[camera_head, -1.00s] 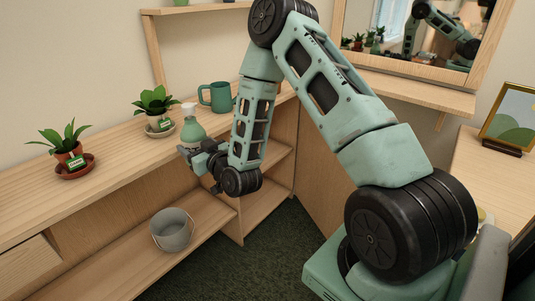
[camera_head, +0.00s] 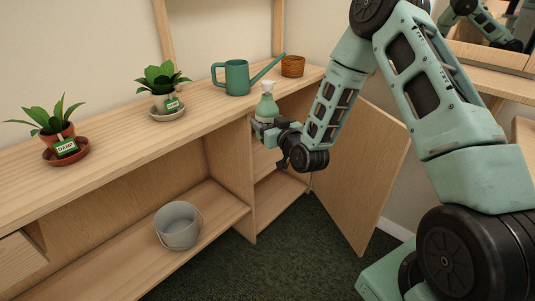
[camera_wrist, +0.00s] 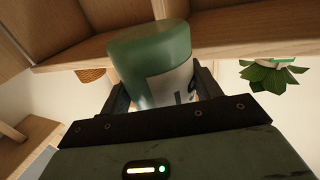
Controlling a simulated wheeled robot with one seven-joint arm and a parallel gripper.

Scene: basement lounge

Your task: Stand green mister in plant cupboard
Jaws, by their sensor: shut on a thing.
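The green mister (camera_head: 267,107), a green bottle with a white spray head and a pale label, is upright in my gripper (camera_head: 262,127). My gripper is shut on its body, in front of the cupboard's top edge. In the wrist view the mister (camera_wrist: 155,60) sits between both fingers (camera_wrist: 165,95), its green base facing the camera. The plant cupboard (camera_head: 230,165) is a long wooden unit. Its right-hand section has an inner shelf (camera_head: 275,190) and an open door (camera_head: 365,165) swung out to the right. The gripper partly hides the opening.
On the cupboard top stand two potted plants (camera_head: 60,130) (camera_head: 163,85) on saucers, a green watering can (camera_head: 237,78) and a brown pot (camera_head: 293,66). A grey bucket (camera_head: 178,226) stands on the lower left shelf. Dark green carpet (camera_head: 290,260) in front is clear.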

